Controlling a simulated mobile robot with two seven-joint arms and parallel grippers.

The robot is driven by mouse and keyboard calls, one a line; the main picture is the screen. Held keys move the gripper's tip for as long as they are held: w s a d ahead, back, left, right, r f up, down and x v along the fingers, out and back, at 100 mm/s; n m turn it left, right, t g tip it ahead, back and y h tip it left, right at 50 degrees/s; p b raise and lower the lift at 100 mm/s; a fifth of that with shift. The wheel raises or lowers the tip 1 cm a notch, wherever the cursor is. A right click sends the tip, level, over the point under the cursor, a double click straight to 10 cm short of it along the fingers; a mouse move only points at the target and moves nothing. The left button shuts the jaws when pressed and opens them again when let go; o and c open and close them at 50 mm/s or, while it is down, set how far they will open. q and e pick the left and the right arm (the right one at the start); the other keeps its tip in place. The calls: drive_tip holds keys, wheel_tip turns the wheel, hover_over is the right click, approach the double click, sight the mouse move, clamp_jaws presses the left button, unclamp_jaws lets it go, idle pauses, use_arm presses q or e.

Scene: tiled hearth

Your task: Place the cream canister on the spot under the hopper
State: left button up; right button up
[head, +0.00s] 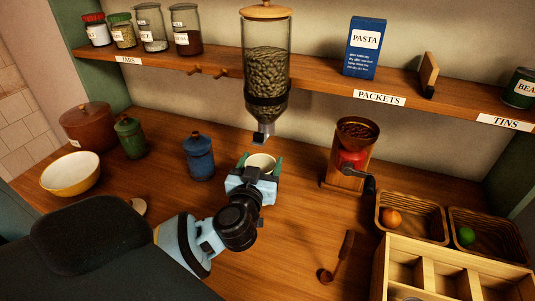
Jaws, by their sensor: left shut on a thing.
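The cream canister (261,161) shows only as an open rim and inner wall; my left gripper hides its lower part. My left gripper (262,166) is shut on it, with a green-padded finger on each side. In the picture the canister is just below the spout. I cannot tell whether the canister touches the counter. The spot under the hopper is hidden behind the gripper and canister. My right gripper is not in view.
A blue canister (199,157) stands left of the gripper, a green one (130,138) farther left. A grinder (351,157) stands to the right. A wooden scoop (337,257), two baskets (409,219) and a divided box (449,268) lie front right.

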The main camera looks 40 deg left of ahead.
sight(264, 159)
use_arm(q)
drive_tip(key=shift+x, duration=1.35)
drive_tip(key=x, duration=0.3)
drive_tip(key=shift+w+a+b, duration=0.15)
drive_tip(key=shift+w+b, duration=0.15)
drive_tip(key=shift+w, duration=0.05)
drive_tip(key=shift+f, duration=0.9)
drive_tip(key=shift+s+r, duration=0.15)
drive_tip(key=shift+r, duration=0.05)
drive_tip(key=shift+f, duration=0.1)
drive_tip(key=o, duration=1.5)
drive_tip(key=v, duration=1.2)
